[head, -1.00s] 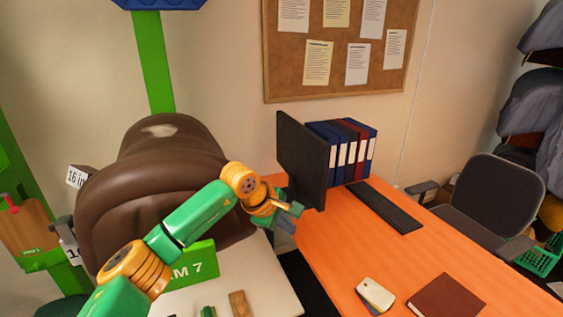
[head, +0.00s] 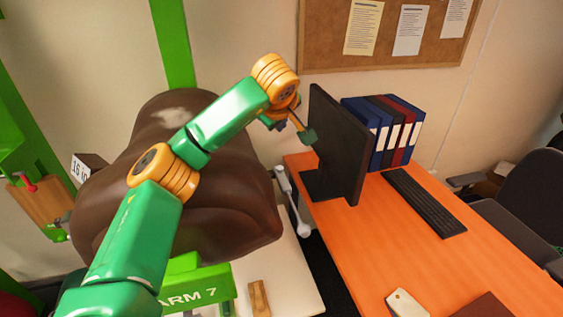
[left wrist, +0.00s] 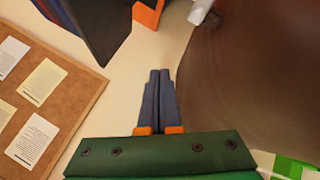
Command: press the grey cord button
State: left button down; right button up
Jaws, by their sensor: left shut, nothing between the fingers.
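My left gripper (head: 308,137) is raised between the brown saddle (head: 225,225) and the back of the black monitor (head: 340,145). In the left wrist view its two grey-blue fingers (left wrist: 160,75) are shut together with nothing between them, in front of bare wall. I cannot make out a grey cord button for certain. A pale grey-white long part (head: 291,200) with a rounded lower end shows low beside the saddle's right edge. A whitish part also shows at the top of the left wrist view (left wrist: 200,12), apart from the fingers. My right gripper is not in view.
An orange desk (head: 400,245) at the right carries the monitor, a keyboard (head: 425,203) and several binders (head: 385,130). A notice board (head: 390,40) hangs behind. A green stand marked ARM 7 (head: 195,290) is at the front. A narrow gap separates saddle and desk.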

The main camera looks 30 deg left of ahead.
aim_at(280, 169)
pick_arm(q)
notch_tip(280, 169, down, 8)
jog(key=b, duration=0.8)
jog(key=shift+f+b, duration=0.25)
jog(key=shift+b, duration=0.05)
jog(key=shift+w+f, duration=0.1)
jog(key=shift+f, duration=0.2)
dwell(1.1)
jog(key=shift+f, duration=0.4)
